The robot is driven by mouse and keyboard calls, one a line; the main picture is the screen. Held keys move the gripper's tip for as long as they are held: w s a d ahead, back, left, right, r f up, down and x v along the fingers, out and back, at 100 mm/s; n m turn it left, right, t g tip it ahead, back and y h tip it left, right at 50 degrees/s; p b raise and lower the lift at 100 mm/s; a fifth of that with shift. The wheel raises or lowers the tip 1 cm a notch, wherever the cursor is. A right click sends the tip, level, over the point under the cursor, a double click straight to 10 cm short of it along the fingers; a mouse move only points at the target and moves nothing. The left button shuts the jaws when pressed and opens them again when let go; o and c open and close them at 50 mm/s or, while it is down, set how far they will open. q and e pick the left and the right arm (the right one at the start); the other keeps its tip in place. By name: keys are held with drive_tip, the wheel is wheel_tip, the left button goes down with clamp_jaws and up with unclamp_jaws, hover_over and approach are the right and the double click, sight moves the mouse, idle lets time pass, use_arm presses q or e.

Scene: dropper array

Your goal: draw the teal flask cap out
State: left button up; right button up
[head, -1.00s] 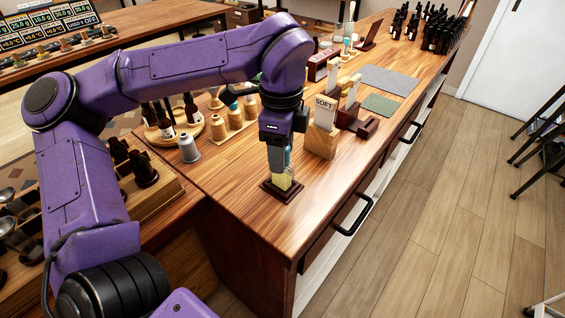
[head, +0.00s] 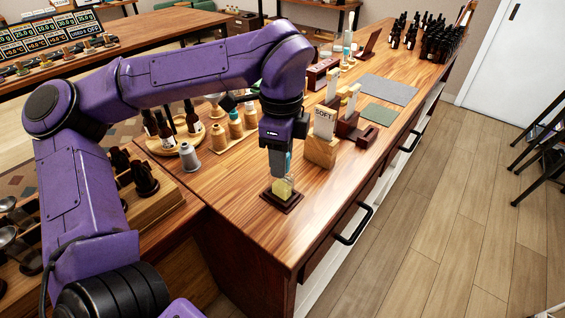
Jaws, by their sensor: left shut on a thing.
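A small glass flask with yellow liquid (head: 283,188) stands on a square dark wooden base (head: 283,205) near the front of the wooden counter. My left gripper (head: 279,167) points down directly above the flask, with its fingers shut on the teal cap (head: 289,160). Only a strip of the cap shows beside the fingers. The fingers hide most of the flask neck, so I cannot tell whether the cap is clear of it. My right gripper is not in view.
A wooden block with a "SOFT" card (head: 320,150) stands just right of the gripper. The counter (head: 235,190) around the flask's base is clear.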

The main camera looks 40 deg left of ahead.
use_arm(q)
drive_tip(key=shift+r, duration=0.3)
drive_tip(key=shift+r+p, duration=1.9)
drive_tip(key=shift+r, duration=0.8)
drive_tip(key=shift+w, duration=0.1)
